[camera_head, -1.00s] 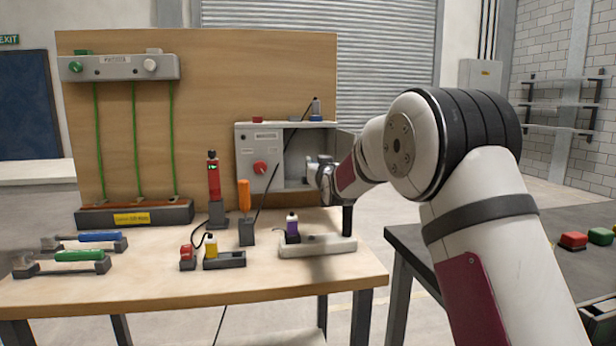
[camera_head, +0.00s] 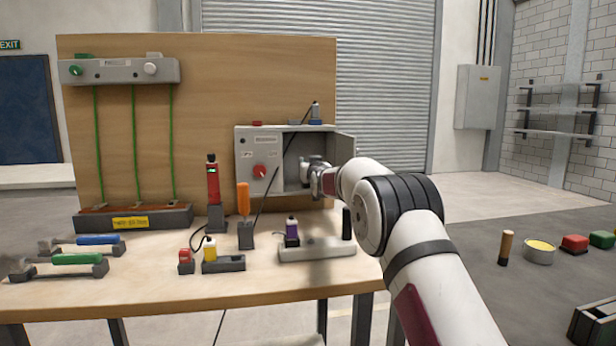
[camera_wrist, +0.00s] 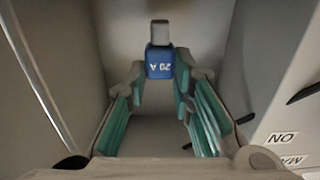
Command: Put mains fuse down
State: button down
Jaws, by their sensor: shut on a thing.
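The mains fuse, a blue block marked 20 A (camera_wrist: 160,66) with a grey end, shows in the wrist view between my fingertips. My gripper (camera_wrist: 160,80) is shut on it, with green pads on both sides. In the head view my gripper (camera_head: 316,178) is inside the open grey switch box (camera_head: 259,150) on the board, and the fuse cannot be made out there. Whether the fuse touches the box's back wall cannot be told.
The box door (camera_head: 344,149) stands open on the right. Bare wood lies in front.

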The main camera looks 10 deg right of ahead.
jog(key=shift+w+f+b, duration=0.2)
jog(key=shift+f+b, duration=0.45)
jog(key=shift+f, duration=0.9)
jog(key=shift+f, duration=0.15)
jog(key=shift+f+b, duration=0.3)
jog(key=shift+b, duration=0.15)
jog(key=c, duration=1.4)
grip_release()
jog(key=shift+r+p, duration=0.2)
jog(key=shift+p, duration=0.25)
jog(key=shift+s+r+p, duration=0.15)
jog(key=shift+p, duration=0.15)
jog(key=s+p, duration=0.1)
jog(key=s, duration=1.2)
jog(key=shift+s+f, duration=0.3)
